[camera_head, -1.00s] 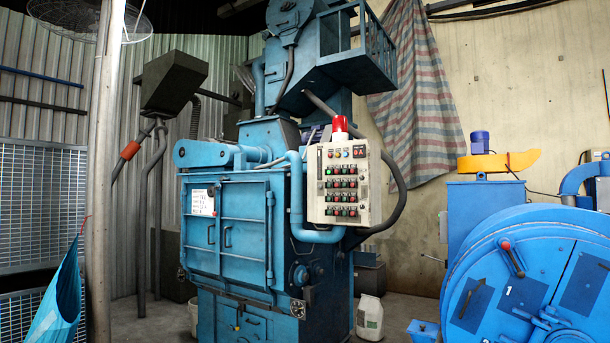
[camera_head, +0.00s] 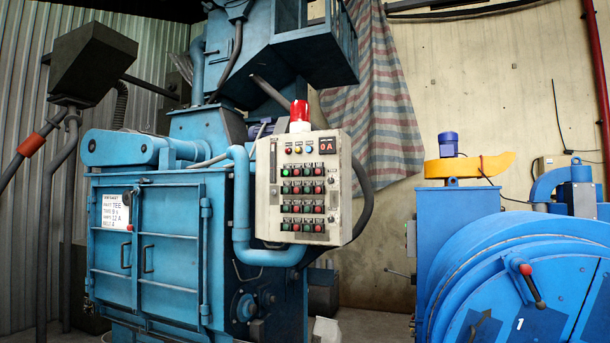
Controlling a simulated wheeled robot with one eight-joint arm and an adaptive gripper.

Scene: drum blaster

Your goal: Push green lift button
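A light grey control panel (camera_head: 265,205) is fixed to the right front of the blue blasting machine (camera_head: 215,190). It carries several rows of green and red buttons, with a lit green button (camera_head: 285,172) at the upper left of the rows. The labels over the buttons are too small to read, so I cannot tell which one is the lift button. A small display at the panel's upper right reads 0 A. My gripper is not in view.
A red beacon (camera_head: 300,112) sits on top of the panel. A blue drum machine (camera_head: 520,270) with a red-knobbed lever stands at the right. A dark hopper (camera_head: 92,62) with pipes stands at the left. Some floor (camera_head: 372,325) shows between the machines.

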